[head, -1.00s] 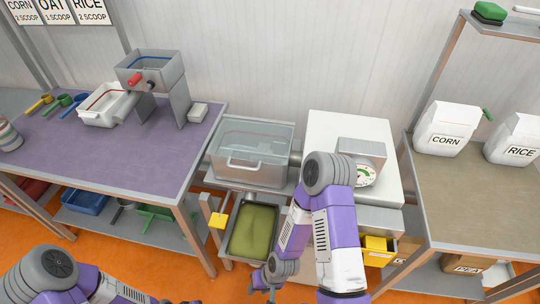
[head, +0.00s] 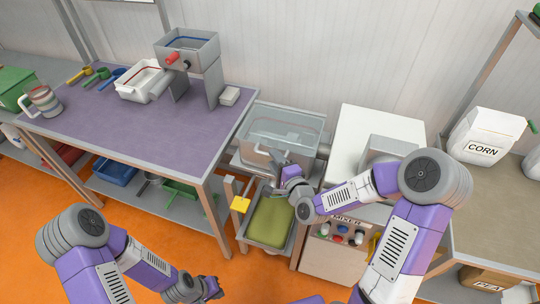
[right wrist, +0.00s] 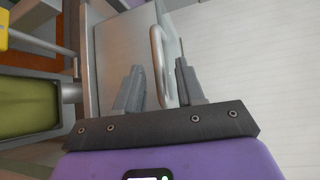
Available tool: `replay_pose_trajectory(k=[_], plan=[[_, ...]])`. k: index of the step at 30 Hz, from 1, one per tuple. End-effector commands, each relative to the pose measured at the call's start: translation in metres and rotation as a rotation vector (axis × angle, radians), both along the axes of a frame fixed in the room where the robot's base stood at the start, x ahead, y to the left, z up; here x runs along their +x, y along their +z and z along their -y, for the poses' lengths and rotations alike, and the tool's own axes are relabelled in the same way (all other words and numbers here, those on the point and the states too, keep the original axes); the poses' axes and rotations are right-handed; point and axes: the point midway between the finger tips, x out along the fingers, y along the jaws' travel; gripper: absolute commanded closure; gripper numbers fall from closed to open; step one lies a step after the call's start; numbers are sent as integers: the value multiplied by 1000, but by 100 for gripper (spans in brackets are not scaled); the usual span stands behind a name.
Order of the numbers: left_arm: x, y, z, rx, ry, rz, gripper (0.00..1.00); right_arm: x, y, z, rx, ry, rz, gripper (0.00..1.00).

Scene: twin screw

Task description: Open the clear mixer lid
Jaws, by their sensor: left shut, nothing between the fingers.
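The mixer (head: 250,152) is a grey metal box with a clear lid (head: 290,127), which lies closed on top. Its pale bar handle (right wrist: 157,48) shows in the right wrist view. My right gripper (head: 284,158) is at the front of the mixer in the head view and partly covers the handle there. In the right wrist view my right gripper (right wrist: 160,68) is open, with the handle between its two fingers and gaps visible on the sides. My left gripper (head: 213,288) is shut and empty, low over the floor at the bottom of the head view.
A tray of green material (head: 270,222) sits below the mixer, with a yellow block (head: 240,204) beside it. A purple-topped table (head: 140,130) stands left. A white cabinet (head: 355,130) with a control panel stands right. A CORN bag (head: 485,140) is at the far right.

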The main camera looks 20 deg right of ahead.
Motion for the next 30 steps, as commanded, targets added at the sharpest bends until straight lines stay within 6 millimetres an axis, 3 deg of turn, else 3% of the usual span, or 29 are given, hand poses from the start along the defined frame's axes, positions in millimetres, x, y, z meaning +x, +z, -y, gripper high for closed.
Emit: replay_pose_trajectory(k=[6,18,25,30], plan=[[0,-5,0,0,0,0,100,28,-5,-6,0,1,0,62],[0,-5,0,0,0,0,100,36,-6,-8,-2,1,-3,62],[0,-5,0,0,0,0,100,36,-6,-8,-2,1,-3,97],[0,-5,0,0,0,0,100,36,-6,-8,-2,1,-3,100]])
